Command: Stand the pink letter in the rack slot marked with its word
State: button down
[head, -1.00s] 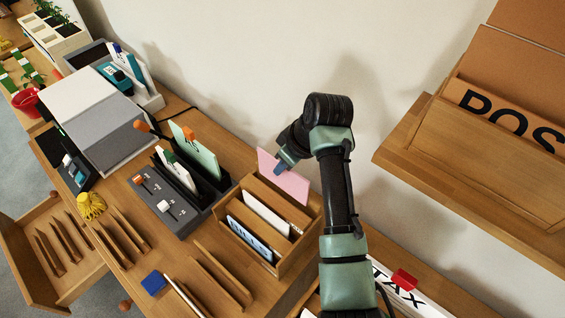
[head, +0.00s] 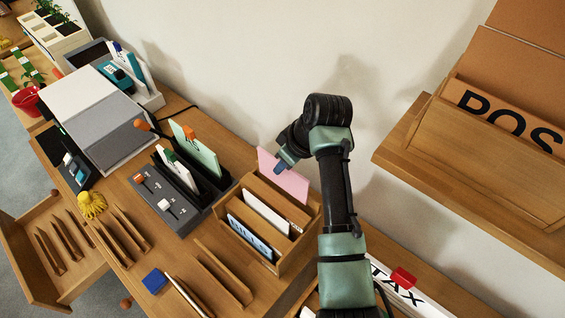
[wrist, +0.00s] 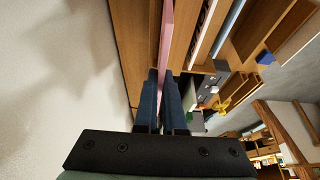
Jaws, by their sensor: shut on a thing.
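The pink letter (head: 284,178) stands upright at the back of the wooden rack (head: 272,251), its lower part hidden behind a divider. My gripper (head: 281,164) is at the letter's upper left edge. In the wrist view the letter (wrist: 166,38) shows edge-on, and my gripper (wrist: 161,80) is shut on it. A white letter (head: 266,214) stands in the middle slot. A letter with dark printing (head: 250,238) stands in the front slot. I cannot read a word for the back slot.
Left of the rack is a dark grey organiser (head: 178,212) with a green card (head: 196,148). The wall is close behind the rack. A shelf (head: 470,195) juts out at right.

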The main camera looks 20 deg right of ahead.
aim_at(282, 187)
jog(key=shift+f+b, duration=1.65)
jog(key=shift+f, duration=1.1)
jog(key=shift+c, duration=2.3)
grip_release()
notch_tip(282, 187, up, 8)
jog(key=p, duration=0.7)
jog(key=shift+p, duration=0.3)
